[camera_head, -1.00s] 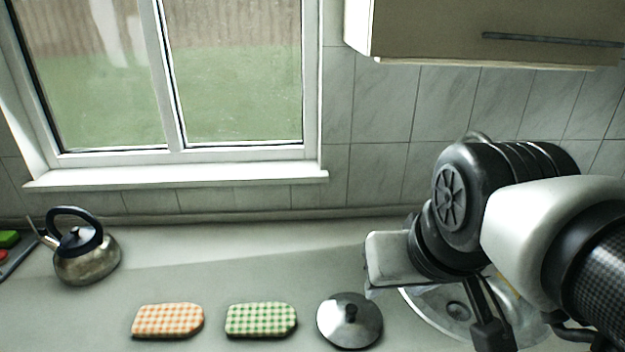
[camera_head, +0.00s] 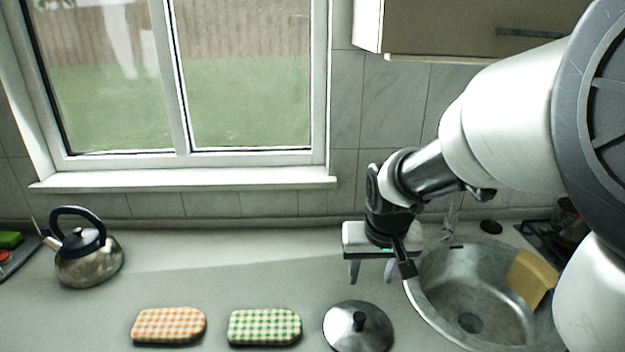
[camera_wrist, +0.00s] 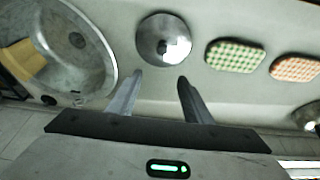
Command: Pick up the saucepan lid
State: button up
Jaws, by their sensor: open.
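The saucepan lid (camera_head: 358,328) is a round metal dome with a black knob, lying on the counter left of the sink. It also shows in the wrist view (camera_wrist: 150,41), with its knob up, ahead of my fingers. My gripper (camera_head: 371,277) is open and empty, above the counter and behind the lid in the head view. In the wrist view its two fingers (camera_wrist: 159,76) point toward the lid, and I see no contact. The lid's front edge is near the bottom of the head view.
A green checked pad (camera_head: 264,326) and an orange checked pad (camera_head: 169,325) lie left of the lid. A metal kettle (camera_head: 87,249) stands farther left. The round sink (camera_head: 480,318) holds a yellow thing (camera_head: 530,278) at its right side. The tiled wall is behind.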

jog(key=b, duration=0.3)
send_over(360, 316)
jog(key=s+a, duration=0.1)
jog(key=s, duration=0.1)
notch_tip(360, 316, down, 12)
jog(key=shift+f, duration=0.15)
jog(key=shift+s+d+b+x, duration=0.1)
jog(key=shift+d+b+x, duration=0.05)
jog(key=shift+x, duration=1.4)
jog(key=shift+s+d+b+x, duration=0.1)
jog(key=shift+d+b+x, duration=0.1)
jog(key=shift+x, duration=1.35)
grip_shut()
